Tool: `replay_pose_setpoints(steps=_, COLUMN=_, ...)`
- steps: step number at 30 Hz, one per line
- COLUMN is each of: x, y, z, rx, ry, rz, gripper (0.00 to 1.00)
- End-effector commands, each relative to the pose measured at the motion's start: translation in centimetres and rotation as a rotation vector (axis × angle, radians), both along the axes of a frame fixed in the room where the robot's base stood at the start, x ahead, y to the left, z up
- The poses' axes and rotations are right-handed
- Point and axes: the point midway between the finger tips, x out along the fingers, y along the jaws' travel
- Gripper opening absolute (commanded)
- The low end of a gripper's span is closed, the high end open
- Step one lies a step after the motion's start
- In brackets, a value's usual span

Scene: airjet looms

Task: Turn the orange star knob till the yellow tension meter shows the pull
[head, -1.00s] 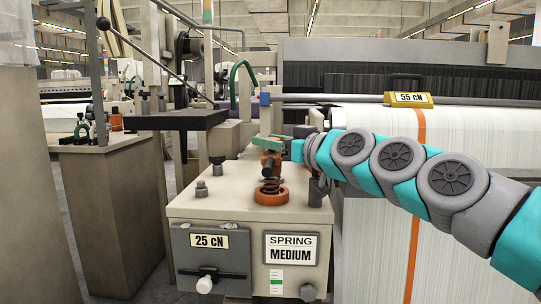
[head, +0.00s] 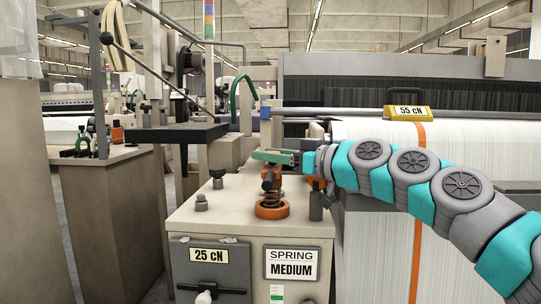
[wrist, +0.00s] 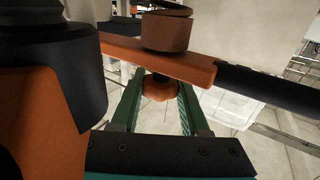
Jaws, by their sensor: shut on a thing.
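My gripper (head: 274,157), with green fingers, is above the beige box in the head view. In the wrist view its fingers (wrist: 160,92) are shut on an orange lobed knob (wrist: 160,87), which looks like the star knob. In the head view the fingers largely hide this knob. An orange part stands just below the fingers, above a dark spring (head: 271,197) and an orange ring (head: 272,208) on the box top. The yellow tension meter (head: 408,112) sits on the white warp sheet at the right and reads 55 cN.
The beige box (head: 225,225) carries a 25 cN plate (head: 208,256) and a SPRING MEDIUM sign (head: 291,264). Dark posts (head: 316,203) stand on its top near my gripper. In the wrist view an orange bar (wrist: 160,60) crosses close beyond the fingers.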

Motion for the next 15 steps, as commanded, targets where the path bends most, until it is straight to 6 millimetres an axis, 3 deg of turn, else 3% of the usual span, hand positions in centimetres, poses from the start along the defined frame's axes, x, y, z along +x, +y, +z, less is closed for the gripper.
replay_pose_setpoints(steps=2, x=0.04, y=-0.14, z=0.26, rx=0.003, ry=-0.002, rz=-0.004, gripper=0.0)
replay_pose_setpoints(steps=3, x=0.04, y=-0.14, z=0.27, rx=0.004, ry=-0.003, rz=-0.004, gripper=0.49)
replay_pose_setpoints(steps=10, x=0.02, y=-0.08, z=0.17, rx=0.003, ry=-0.002, rz=-0.003, gripper=0.75)
replay_pose_setpoints(steps=15, x=0.01, y=-0.06, z=0.12, rx=0.002, ry=-0.001, rz=-0.002, gripper=0.75)
